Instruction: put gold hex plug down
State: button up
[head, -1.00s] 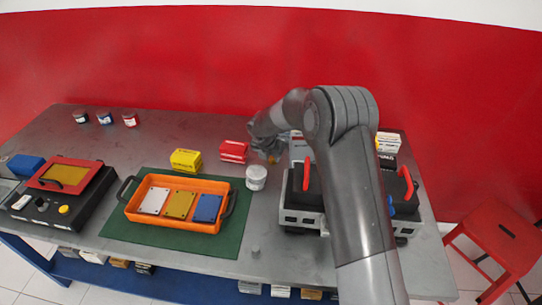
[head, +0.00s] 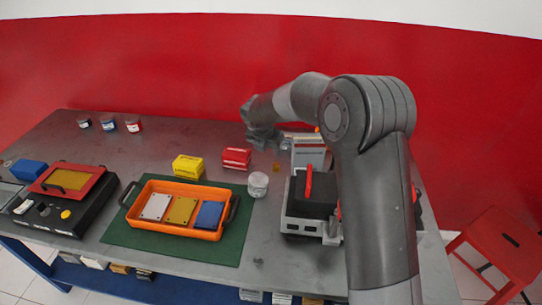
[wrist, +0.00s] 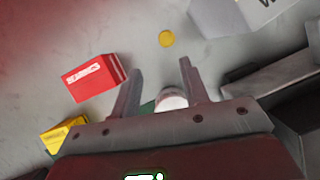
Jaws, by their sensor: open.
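The gold hex plug (wrist: 166,38) lies on the bare grey tabletop in the wrist view, ahead of my fingertips and apart from them. In the head view it is a small gold spot (head: 276,166) between the red box and the engine trainer. My gripper (wrist: 160,70) is open, with nothing between its fingers. In the head view my gripper (head: 262,143) is above the table, up and left of the plug, and partly blurred.
A red box (wrist: 95,78), a yellow box (head: 188,167) and a white-lidded jar (head: 258,183) stand near the plug. The engine trainer (head: 302,227) is to the right. An orange tray (head: 166,226) sits on a green mat (head: 130,238). Table around the plug is clear.

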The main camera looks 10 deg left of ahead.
jog(key=shift+v, duration=0.75)
jog(key=s+d+r+m, duration=1.5)
jog(key=d+r, duration=0.1)
jog(key=d, duration=0.2)
jog(key=s+d+m, duration=0.4)
jog(key=s+m, duration=0.5)
jog(key=s, duration=0.2)
jog(key=s+d+r+m+t+y, duration=0.1)
jog(key=s+d+m, duration=0.4)
jog(key=s+m, duration=0.4)
jog(key=shift+s, duration=1.45)
jog(key=shift+d, duration=0.1)
dwell(1.9)
